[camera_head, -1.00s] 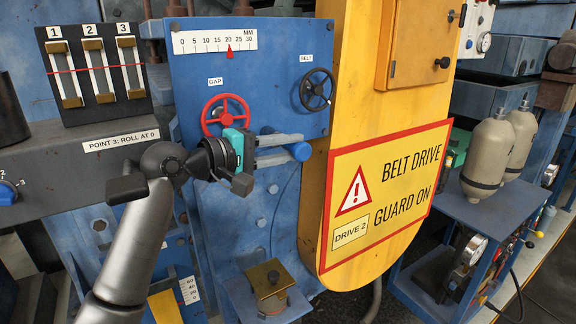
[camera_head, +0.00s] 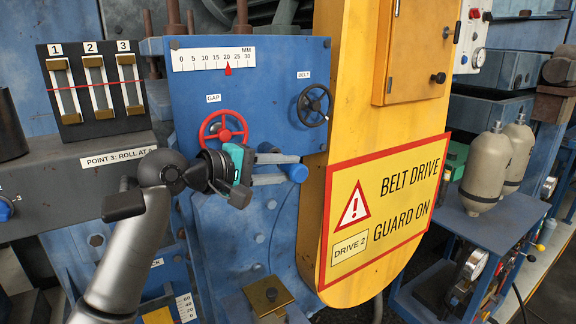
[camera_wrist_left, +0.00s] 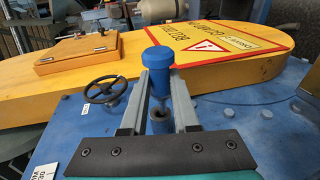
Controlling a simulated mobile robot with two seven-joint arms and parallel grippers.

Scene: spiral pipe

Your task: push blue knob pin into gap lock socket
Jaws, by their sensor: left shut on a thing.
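The blue knob pin (camera_head: 298,173) is held at the tips of my left gripper (camera_head: 288,169), in front of the blue machine panel, below and right of the red GAP handwheel (camera_head: 222,128). In the left wrist view the round blue knob (camera_wrist_left: 159,68) sits between the two grey fingers of my left gripper (camera_wrist_left: 159,80). A round blue socket (camera_wrist_left: 160,122) with a dark opening shows between the fingers, lower in the wrist view, apart from the knob's head. Whether the pin's tip touches the socket, I cannot tell. My right gripper is not in view.
The black BELT handwheel (camera_head: 315,104) is above and right of the gripper. The yellow belt guard (camera_head: 312,215) stands out close on the right. A scale (camera_head: 213,58) with a red pointer near 20 is above. A brass-coloured block (camera_head: 268,294) is below.

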